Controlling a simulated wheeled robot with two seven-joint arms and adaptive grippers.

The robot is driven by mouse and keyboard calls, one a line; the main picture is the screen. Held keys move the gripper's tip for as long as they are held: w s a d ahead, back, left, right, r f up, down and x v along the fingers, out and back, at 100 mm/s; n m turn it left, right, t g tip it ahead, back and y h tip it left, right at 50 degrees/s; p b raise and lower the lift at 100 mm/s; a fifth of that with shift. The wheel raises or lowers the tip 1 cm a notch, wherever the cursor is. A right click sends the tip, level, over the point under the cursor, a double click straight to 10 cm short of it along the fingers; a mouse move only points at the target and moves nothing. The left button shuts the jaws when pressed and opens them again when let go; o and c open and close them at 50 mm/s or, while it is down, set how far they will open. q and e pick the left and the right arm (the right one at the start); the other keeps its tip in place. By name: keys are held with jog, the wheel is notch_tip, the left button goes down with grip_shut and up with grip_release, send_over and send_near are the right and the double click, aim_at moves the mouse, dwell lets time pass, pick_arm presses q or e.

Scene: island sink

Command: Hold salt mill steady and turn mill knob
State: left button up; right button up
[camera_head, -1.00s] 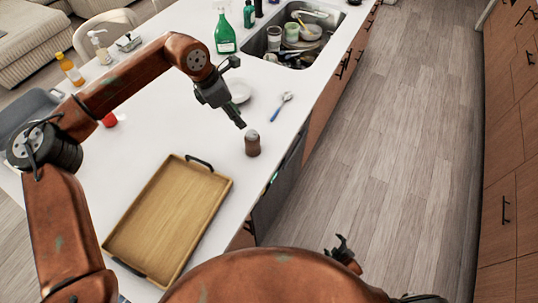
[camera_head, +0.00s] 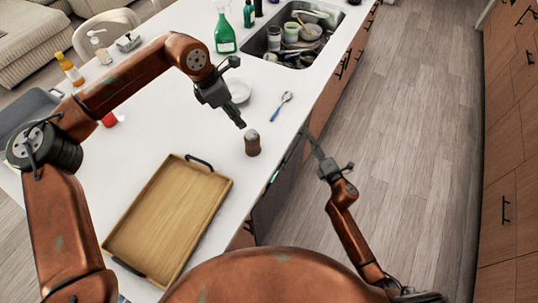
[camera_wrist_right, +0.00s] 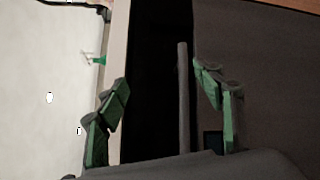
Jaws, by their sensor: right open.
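The salt mill (camera_head: 252,145), small and brown with a pale top, stands upright on the white countertop near its right edge. My left gripper (camera_head: 240,124) is just above and left of the mill, pointing down at it with a small apparent gap. Its fingers overlap in view, so I cannot tell whether they are open. My right gripper (camera_head: 313,142) is off the counter's right side, right of the mill and apart from it. In the right wrist view its two green fingers (camera_wrist_right: 163,82) are spread with nothing held. The mill's knob is too small to make out separately.
A wooden tray (camera_head: 168,222) lies in front of the mill. A blue-handled spoon (camera_head: 281,106) and a white dish (camera_head: 240,92) lie behind it. The sink (camera_head: 293,42) with dishes and a green bottle (camera_head: 224,33) are farther back. The counter edge lies between mill and right gripper.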

aim_at(258, 148)
jog(key=a+r+n+t+y, duration=0.1)
jog(key=a+r+n+y, duration=0.15)
jog(key=r, duration=0.45)
jog(key=a+r+n+y, duration=0.1)
jog(key=a+r+n, duration=0.3)
jog(key=r, duration=0.3)
jog(key=s+a+n+y, duration=0.1)
jog(key=s+a+n, duration=0.1)
jog(key=a+n, duration=0.1)
jog(key=s+a+n+g+y, duration=0.1)
jog(key=s+a+n+y, duration=0.1)
jog(key=s+a+n, duration=0.1)
jog(key=shift+s+a+r, duration=0.1)
jog(key=shift+s+a, duration=0.1)
jog(key=s+a+n+g, duration=0.1)
jog(key=s+a+n, duration=0.1)
jog(key=s+a+f+n+g+y, duration=0.1)
jog(key=s+a+n, duration=0.1)
jog(key=s+a+f+n+g, duration=0.1)
jog(key=a+n, duration=0.1)
jog(key=n, duration=0.1)
jog(key=shift+s+a+y, duration=0.2)
jog(key=shift+s+y, duration=0.05)
jog(key=shift+s, duration=0.15)
jog(key=shift+a+f, duration=0.1)
jog(key=shift+a, duration=0.1)
jog(key=shift+w+a, duration=0.1)
jog(key=shift+a, duration=0.2)
jog(key=shift+x, duration=3.45)
